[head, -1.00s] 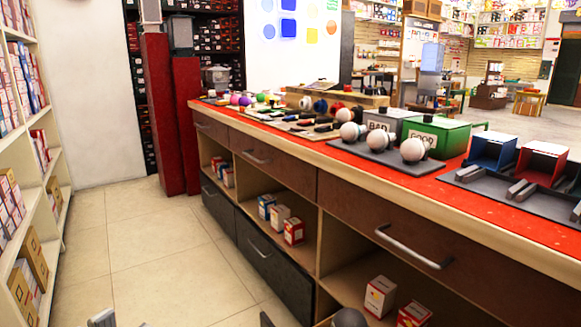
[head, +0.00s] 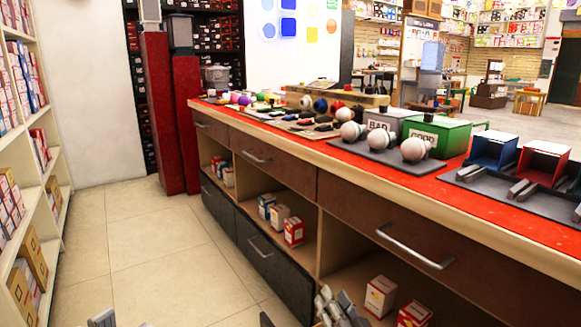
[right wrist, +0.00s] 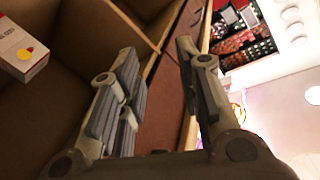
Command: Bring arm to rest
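My right gripper (head: 340,308) shows at the bottom edge of the head view, in front of the counter's open lower shelf. In the right wrist view its two fingers (right wrist: 155,72) stand apart with nothing between them. Only the tips of my left gripper (head: 124,320) show at the bottom left of the head view, above the tiled floor. Floor shows between these tips, and the rest of that gripper is out of frame.
The long counter (head: 375,172) with a red top fills the right side. White boxes (head: 380,296) lie on its lower shelf; one box (right wrist: 22,50) shows near the right gripper. A stocked shelf (head: 28,150) stands at left. The tiled floor (head: 140,240) between is clear.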

